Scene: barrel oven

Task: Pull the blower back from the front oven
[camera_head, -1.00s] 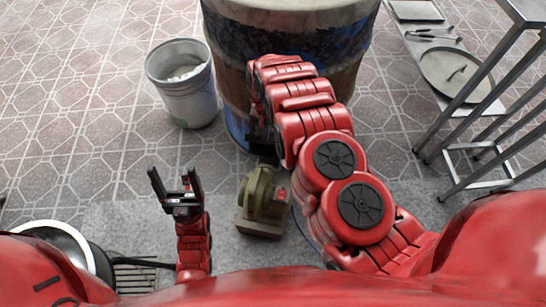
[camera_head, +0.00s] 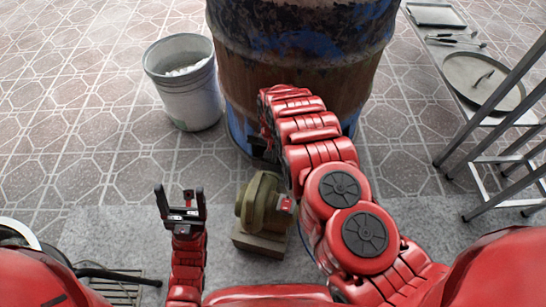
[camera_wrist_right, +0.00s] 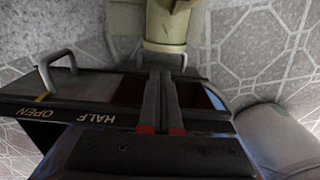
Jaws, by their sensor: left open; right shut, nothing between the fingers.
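The olive-green blower (camera_head: 260,205) stands on a block on the grey strip of floor, in front of the rusty blue barrel oven (camera_head: 300,65). In the right wrist view its pale nozzle (camera_wrist_right: 166,25) shows at the top, by the oven's front plate (camera_wrist_right: 85,88) marked HALF and OPEN. I cannot tell whether the nozzle touches the oven. My right gripper (camera_head: 257,150) is at the oven's lower front, beyond the blower; in its wrist view the fingers (camera_wrist_right: 160,130) are together and empty, over the plate. My left gripper (camera_head: 180,198) is open and empty, left of the blower.
A metal bucket (camera_head: 183,85) stands left of the oven. A metal table (camera_head: 470,85) with a round lid and tools stands at the right. A wire rack (camera_head: 115,287) and part of a round bowl (camera_head: 15,232) lie at the lower left. Tiled floor is clear at the left.

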